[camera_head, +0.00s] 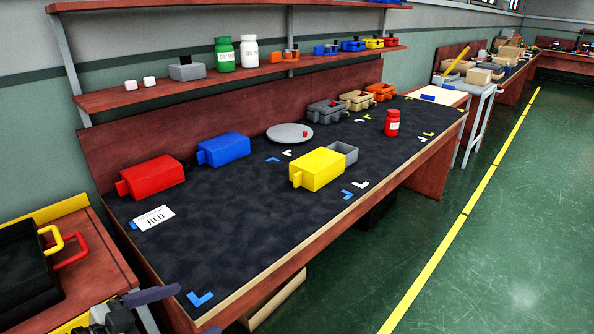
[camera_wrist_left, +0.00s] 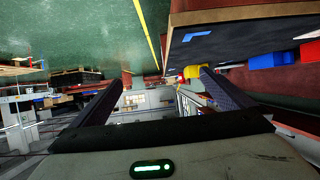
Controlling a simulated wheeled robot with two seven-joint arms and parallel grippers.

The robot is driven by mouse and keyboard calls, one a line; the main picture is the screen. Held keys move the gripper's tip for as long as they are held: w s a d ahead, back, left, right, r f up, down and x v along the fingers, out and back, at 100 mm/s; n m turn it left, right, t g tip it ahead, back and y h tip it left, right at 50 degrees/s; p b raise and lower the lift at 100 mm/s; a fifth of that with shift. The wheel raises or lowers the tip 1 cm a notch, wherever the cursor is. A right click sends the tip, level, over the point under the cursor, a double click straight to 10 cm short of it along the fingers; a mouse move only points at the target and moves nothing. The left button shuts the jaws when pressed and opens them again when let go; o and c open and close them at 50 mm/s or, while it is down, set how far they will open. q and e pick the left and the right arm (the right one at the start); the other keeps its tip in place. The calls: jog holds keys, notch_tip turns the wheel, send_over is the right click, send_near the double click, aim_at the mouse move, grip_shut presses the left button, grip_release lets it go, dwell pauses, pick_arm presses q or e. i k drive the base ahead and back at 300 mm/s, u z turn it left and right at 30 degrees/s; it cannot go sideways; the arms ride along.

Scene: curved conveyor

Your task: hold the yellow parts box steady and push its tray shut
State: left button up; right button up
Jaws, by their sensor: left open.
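The yellow parts box (camera_head: 317,170) stands on the dark mat of the workbench, right of the middle. Its grey tray (camera_head: 345,152) sticks out of its far right end, open at the top. A small yellow knob shows on its near left end. My left gripper (camera_head: 193,310) is at the bottom left edge of the head view, partly cut off, far from the box. In the left wrist view the left gripper (camera_wrist_left: 161,80) has its fingers wide apart with nothing between them. A yellow thing (camera_wrist_left: 193,72) shows beyond one fingertip. My right gripper is not in view.
A red box (camera_head: 152,176) and a blue box (camera_head: 223,149) stand left on the mat. A card (camera_head: 154,218), a round grey plate (camera_head: 290,134) and a red bottle (camera_head: 392,123) are also there. A shelf (camera_head: 240,75) runs above the back.

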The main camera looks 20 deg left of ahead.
aim_at(338, 156)
jog(key=i, duration=1.9)
